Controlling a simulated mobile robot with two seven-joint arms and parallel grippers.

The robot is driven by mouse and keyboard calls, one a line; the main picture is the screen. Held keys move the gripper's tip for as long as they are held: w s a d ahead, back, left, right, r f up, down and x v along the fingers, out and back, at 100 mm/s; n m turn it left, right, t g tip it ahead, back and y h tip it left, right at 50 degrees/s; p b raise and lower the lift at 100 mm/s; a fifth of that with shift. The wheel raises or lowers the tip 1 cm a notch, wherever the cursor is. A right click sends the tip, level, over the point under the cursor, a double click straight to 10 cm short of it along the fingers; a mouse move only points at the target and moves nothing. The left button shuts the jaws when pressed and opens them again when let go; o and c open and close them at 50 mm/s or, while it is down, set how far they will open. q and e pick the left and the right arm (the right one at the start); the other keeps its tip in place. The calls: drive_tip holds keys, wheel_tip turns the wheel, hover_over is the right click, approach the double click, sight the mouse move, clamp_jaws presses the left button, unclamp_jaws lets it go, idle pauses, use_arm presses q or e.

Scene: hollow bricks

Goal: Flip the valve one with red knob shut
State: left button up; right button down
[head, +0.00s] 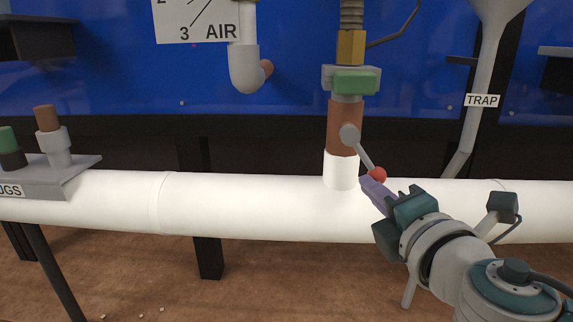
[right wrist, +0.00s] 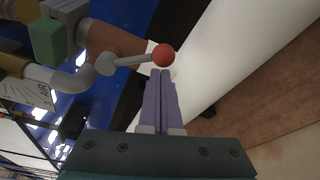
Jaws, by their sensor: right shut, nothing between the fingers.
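The valve is a copper-coloured body (head: 344,128) on a short white riser above the big white pipe. Its grey lever (head: 364,152) slants down to the right and ends in a red knob (head: 377,174). My right gripper (head: 366,183) is at the knob's lower left, with its purple fingers shut and empty. In the right wrist view the fingertips (right wrist: 160,73) lie right by the red knob (right wrist: 163,55); I cannot tell whether they touch it. The grey lever (right wrist: 130,61) shows there too. My left gripper is not in view.
A white horizontal pipe (head: 250,207) runs across the picture. Above the valve are a green block (head: 356,82) and a brass fitting (head: 351,47). A grey funnel pipe (head: 487,75) labelled TRAP stands at right. A grey shelf (head: 75,182) with plugs is at left.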

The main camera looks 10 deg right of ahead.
use_arm(q)
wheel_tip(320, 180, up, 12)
drive_tip(key=p, duration=1.1)
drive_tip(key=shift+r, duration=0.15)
use_arm(e)
drive_tip(key=s+d+r+n+g+h, duration=0.1)
drive_tip(key=d+r+n+h, duration=0.1)
drive_tip(key=r+n, duration=0.3)
drive_tip(key=shift+d+n+g, duration=0.3)
drive_tip(key=shift+d+n, duration=0.55)
drive_tip(key=shift+n, duration=0.35)
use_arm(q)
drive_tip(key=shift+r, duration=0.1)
